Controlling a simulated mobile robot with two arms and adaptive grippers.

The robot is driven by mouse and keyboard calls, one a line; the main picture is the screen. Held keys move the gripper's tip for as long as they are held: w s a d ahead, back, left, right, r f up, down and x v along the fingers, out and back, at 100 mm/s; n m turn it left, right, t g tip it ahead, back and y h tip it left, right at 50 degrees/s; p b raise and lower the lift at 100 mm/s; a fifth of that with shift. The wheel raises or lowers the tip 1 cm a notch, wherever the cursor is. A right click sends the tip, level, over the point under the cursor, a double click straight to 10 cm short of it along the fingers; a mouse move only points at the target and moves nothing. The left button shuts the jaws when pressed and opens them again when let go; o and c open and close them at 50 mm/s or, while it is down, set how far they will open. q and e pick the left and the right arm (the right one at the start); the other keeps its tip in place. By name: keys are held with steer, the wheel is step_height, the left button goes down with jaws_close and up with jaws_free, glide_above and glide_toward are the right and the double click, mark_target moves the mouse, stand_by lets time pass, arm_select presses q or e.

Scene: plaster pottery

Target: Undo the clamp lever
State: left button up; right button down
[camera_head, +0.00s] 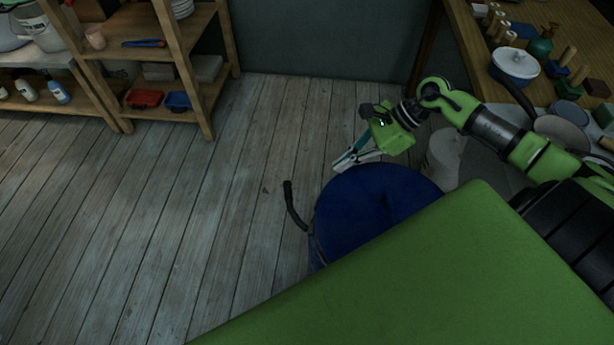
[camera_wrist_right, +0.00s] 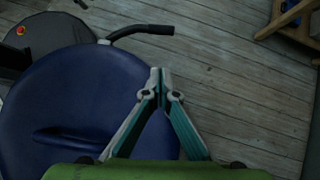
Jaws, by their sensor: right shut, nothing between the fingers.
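The lever (camera_head: 292,205) is a thin dark rod with a black grip, standing out from the edge of a round blue object (camera_head: 375,198). In the wrist view the lever (camera_wrist_right: 143,31) runs rightward from the top right rim of the blue object (camera_wrist_right: 85,105). My right gripper (camera_head: 342,165) is over the far edge of the blue object. In the wrist view the right gripper (camera_wrist_right: 157,72) has its fingertips together and empty, apart from the lever. My left gripper is not in view. Part of the blue object is hidden behind my green body.
A grey round machine part with a red button (camera_wrist_right: 20,31) adjoins the blue object. Wooden shelves (camera_head: 165,75) stand at the upper left. The plank floor (camera_head: 180,220) left of the lever is clear.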

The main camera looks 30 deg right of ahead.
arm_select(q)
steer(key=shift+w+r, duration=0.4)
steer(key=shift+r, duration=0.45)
arm_select(e)
steer(key=a+r+x, duration=0.1)
steer(key=a+x, duration=0.1)
steer(key=x, duration=1)
steer(key=shift+w+r, duration=0.3)
steer(key=shift+r, duration=0.05)
arm_select(q)
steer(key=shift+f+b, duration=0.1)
steer(key=shift+b, duration=0.25)
